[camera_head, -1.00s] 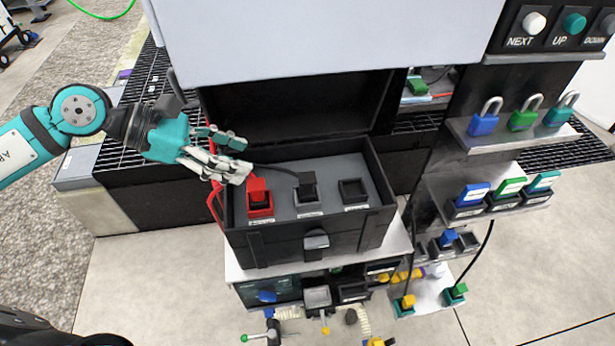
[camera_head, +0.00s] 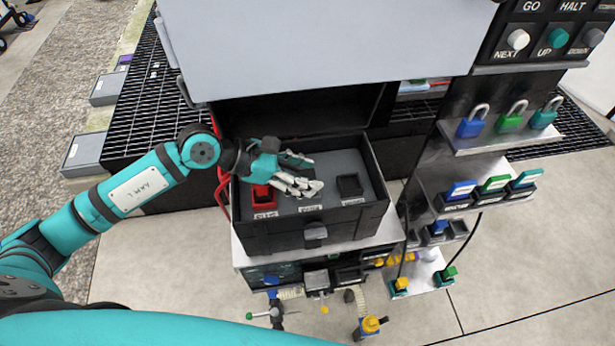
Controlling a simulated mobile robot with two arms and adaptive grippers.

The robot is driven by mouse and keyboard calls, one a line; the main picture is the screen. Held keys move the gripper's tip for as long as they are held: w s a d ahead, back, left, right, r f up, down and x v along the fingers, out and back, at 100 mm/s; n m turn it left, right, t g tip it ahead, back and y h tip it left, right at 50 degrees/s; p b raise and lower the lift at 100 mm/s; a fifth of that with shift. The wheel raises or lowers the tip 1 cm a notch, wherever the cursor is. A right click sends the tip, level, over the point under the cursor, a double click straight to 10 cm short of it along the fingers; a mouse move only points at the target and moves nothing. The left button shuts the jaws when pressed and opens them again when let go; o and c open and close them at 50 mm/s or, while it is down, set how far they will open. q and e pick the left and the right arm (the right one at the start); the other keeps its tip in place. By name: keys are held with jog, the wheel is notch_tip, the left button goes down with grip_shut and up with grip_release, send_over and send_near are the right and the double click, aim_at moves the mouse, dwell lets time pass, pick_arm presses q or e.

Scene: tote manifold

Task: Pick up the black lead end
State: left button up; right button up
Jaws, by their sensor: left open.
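An open black case (camera_head: 270,240) with a grey insert (camera_head: 340,162) stands on a light shelf. A red lead end (camera_head: 263,194) sits in the case's left socket. A black socket (camera_head: 349,184) on the right looks empty. My left gripper (camera_head: 314,174) reaches in from the left, its fingers open over the middle of the insert. The black lead end is hidden behind these fingers, so I cannot tell whether they touch it. My right gripper is not in view.
The case's raised lid stands behind the insert, under a large grey panel (camera_head: 320,40). Shelves on the right hold padlocks (camera_head: 510,118) and coloured blocks (camera_head: 495,185). Cables and connectors (camera_head: 447,274) hang low right.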

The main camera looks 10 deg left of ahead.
pick_arm(q)
jog(key=shift+w+d+f, duration=0.15)
jog(key=shift+d, duration=0.15)
jog(key=shift+f, duration=0.1)
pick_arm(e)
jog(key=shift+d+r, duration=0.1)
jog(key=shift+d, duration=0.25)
pick_arm(q)
grip_shut()
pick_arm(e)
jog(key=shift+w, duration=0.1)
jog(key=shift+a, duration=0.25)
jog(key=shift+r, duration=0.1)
